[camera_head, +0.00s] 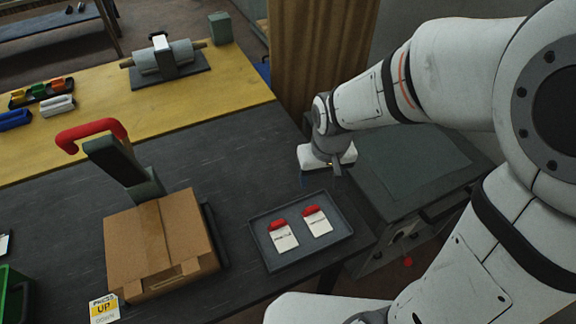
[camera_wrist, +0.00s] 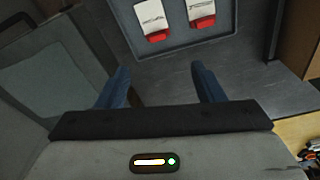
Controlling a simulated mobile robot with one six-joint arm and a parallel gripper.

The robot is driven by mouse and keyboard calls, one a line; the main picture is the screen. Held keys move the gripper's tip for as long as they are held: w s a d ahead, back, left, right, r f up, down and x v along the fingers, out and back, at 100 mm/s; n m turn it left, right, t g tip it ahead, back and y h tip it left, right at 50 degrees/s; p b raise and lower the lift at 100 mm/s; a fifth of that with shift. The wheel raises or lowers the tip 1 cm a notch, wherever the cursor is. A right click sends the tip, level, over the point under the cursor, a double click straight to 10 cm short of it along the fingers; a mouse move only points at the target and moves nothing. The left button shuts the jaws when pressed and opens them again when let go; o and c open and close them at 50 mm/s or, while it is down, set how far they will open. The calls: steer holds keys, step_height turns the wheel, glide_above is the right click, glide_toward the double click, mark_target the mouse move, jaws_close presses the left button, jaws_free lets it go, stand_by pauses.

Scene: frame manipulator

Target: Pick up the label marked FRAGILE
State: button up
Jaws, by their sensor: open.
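Two white labels with red tabs lie side by side in a shallow grey tray (camera_head: 262,252): a left label (camera_head: 284,239) and a right label (camera_head: 317,223). Both also show at the top of the wrist view, as one label (camera_wrist: 152,17) and another label (camera_wrist: 201,9). Their print is too small to read, so I cannot tell which says FRAGILE. My gripper (camera_head: 320,176) is open and empty, above the dark table beyond the tray's far edge. Its blue fingers (camera_wrist: 162,82) stand apart in the wrist view, with the tray ahead of them.
A cardboard box (camera_head: 160,245) with a red-handled tool (camera_head: 115,155) behind it stands left of the tray. A yellow PRESS UP card (camera_head: 104,308) lies at front left. A roller (camera_head: 165,58) stands on the yellow table. A grey-topped cabinet (camera_head: 400,165) is at right.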

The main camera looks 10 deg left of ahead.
mark_target(277, 221)
steer(key=a+f+n, duration=0.1)
steer(key=a+f, duration=0.2)
steer(key=f, duration=0.1)
steer(key=a+f+g, duration=0.1)
steer(key=a+f, duration=0.3)
steer(key=s+a+f+n, duration=0.1)
steer(key=a+f, duration=0.2)
steer(key=f, duration=0.1)
steer(key=shift+a+f+n+h, duration=0.15)
steer(key=shift+f+n+h, duration=0.15)
steer(key=shift+f, duration=0.05)
steer(key=shift+w+a+f+p, duration=0.1)
steer(key=shift+f+p, duration=0.4)
steer(key=shift+f, duration=1.45)
steer(key=shift+w+f+p, duration=0.1)
steer(key=shift+f+p, duration=0.35)
steer(key=shift+f, duration=1.5)
steer(key=c, duration=1.1)
